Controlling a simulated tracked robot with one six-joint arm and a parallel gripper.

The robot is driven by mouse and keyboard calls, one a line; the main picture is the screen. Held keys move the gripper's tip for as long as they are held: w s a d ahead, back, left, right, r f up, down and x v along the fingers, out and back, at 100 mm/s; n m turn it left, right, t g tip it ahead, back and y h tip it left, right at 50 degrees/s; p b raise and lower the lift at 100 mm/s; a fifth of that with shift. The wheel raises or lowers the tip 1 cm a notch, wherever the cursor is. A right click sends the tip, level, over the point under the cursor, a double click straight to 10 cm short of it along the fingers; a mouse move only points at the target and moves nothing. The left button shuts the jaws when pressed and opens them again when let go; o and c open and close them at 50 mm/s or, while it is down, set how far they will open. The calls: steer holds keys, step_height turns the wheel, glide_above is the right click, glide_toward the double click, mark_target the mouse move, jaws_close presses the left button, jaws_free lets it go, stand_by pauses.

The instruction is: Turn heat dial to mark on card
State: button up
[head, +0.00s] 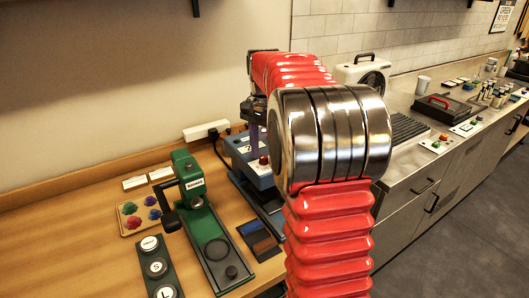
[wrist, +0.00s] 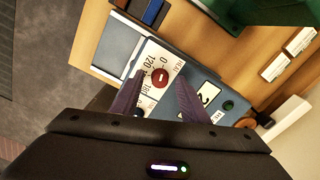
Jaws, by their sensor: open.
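The heat dial (wrist: 160,78) is a round red knob with a pale pointer line, on a white numbered scale marked HEAT. It sits on a blue machine (wrist: 188,97), which also shows in the head view (head: 243,158), partly hidden by my arm. A white label (wrist: 207,95) with a dark figure is beside the dial; I cannot tell whether this is the card. My gripper (wrist: 159,84) is open, its purple fingers on either side of the dial in the picture. Contact is unclear. In the head view my gripper (head: 254,142) is over the machine, partly hidden.
A green press (head: 207,235) stands on the wooden table to the left. A tray of coloured pieces (head: 140,215) and a strip of round lettered discs (head: 157,268) lie further left. A white power strip (head: 206,130) is behind. A dark and blue pad (head: 258,238) lies in front.

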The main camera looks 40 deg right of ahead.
steer(key=shift+f, duration=0.15)
steer(key=shift+c, duration=0.2)
steer(key=c, duration=0.9)
steer(key=shift+d, duration=0.15)
jaws_close()
steer(key=shift+n, duration=0.5)
steer(key=n, duration=0.8)
steer(key=shift+a+n, duration=0.2)
steer(key=shift+n, duration=0.2)
